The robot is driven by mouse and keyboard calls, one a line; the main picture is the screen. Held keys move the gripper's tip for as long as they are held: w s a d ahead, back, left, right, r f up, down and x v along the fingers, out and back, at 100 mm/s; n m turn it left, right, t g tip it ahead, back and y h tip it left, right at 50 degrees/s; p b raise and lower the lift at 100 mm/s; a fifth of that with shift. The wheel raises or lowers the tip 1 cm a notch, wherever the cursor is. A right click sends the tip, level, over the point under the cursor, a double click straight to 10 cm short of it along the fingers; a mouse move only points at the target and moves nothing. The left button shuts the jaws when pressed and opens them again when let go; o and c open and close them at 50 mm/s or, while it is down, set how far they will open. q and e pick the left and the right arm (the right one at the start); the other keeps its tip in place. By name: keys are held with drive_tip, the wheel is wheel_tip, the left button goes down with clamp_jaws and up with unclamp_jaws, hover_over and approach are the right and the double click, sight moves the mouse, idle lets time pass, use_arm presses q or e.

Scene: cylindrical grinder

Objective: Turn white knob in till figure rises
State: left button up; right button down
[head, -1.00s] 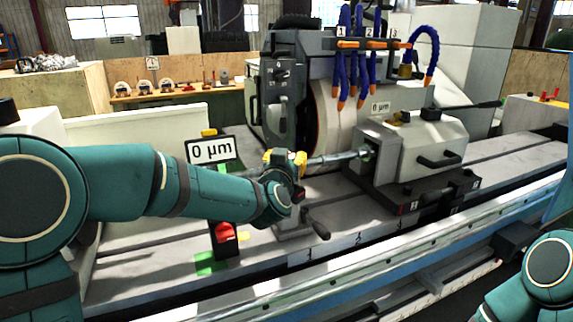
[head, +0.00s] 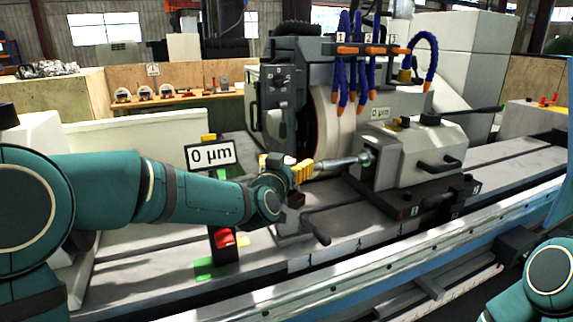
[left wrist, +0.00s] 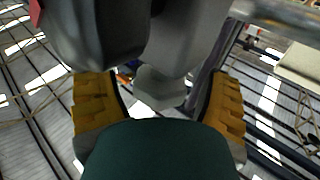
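A sign reading "0 µm" (head: 211,155) stands behind my left forearm in the head view. My left gripper (head: 302,171) has yellow fingers by the left end of the shiny workpiece (head: 342,162). In the left wrist view its fingers (left wrist: 160,88) are apart, with a pale grey, knob-like piece (left wrist: 160,90) between them. Gaps show on both sides of that piece. I cannot tell for sure that it is the white knob. My right gripper is out of view.
The grinding wheel (head: 334,125) stands behind the workpiece, with blue coolant hoses (head: 361,70) above. A black lever (head: 316,232) sticks out below my left gripper. A red button (head: 224,237) is on a dark post. The table rail (head: 400,238) crosses in front.

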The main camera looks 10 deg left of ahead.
use_arm(q)
drive_tip(key=s+a, duration=0.1)
drive_tip(key=s, duration=1.1)
idle(1.7)
